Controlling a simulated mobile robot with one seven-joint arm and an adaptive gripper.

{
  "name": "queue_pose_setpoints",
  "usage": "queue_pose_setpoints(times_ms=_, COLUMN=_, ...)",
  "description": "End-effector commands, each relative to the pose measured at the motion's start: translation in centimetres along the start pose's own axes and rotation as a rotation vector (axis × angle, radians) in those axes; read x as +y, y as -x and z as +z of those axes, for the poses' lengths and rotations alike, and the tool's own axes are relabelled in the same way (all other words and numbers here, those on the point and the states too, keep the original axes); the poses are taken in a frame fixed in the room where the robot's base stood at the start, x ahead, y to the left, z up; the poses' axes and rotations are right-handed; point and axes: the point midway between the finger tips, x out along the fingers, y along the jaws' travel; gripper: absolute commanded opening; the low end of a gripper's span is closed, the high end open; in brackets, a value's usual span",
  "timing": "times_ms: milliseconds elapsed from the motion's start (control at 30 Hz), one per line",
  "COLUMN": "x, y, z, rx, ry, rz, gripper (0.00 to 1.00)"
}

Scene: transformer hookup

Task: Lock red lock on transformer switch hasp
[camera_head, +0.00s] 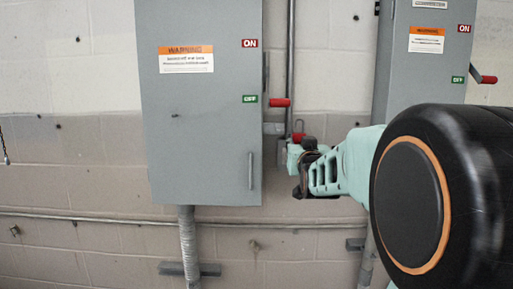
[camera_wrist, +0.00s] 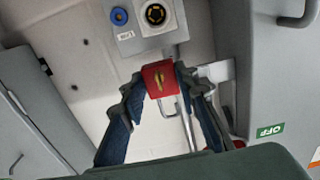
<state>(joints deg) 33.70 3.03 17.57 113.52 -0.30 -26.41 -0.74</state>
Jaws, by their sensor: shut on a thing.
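The red lock (camera_head: 298,136) is held by my gripper (camera_head: 298,150) just right of the left grey switch box (camera_head: 205,120) in the head view. Its thin shackle points up there. The wrist view shows the red lock (camera_wrist: 160,79), with a brass keyhole, between the two fingers of my gripper (camera_wrist: 161,78). A grey hasp bracket (camera_head: 273,128) sticks out of the box's right side, below the red switch handle (camera_head: 279,102). The handle is by the green OFF label. The lock looks beside the bracket; whether the shackle passes through it cannot be told.
A second grey box (camera_head: 416,75) with a red handle (camera_head: 488,79) stands at the right. A vertical conduit (camera_head: 290,60) runs between the boxes.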

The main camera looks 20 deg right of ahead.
Motion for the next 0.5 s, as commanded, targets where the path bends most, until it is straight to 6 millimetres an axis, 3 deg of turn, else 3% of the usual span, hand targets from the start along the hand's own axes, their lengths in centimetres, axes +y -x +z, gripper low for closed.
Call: queue_pose_setpoints(times_ms=500, x=-2.6, y=-0.4, z=0.0, rx=0.003, ry=-0.001, rz=0.000, gripper=0.00)
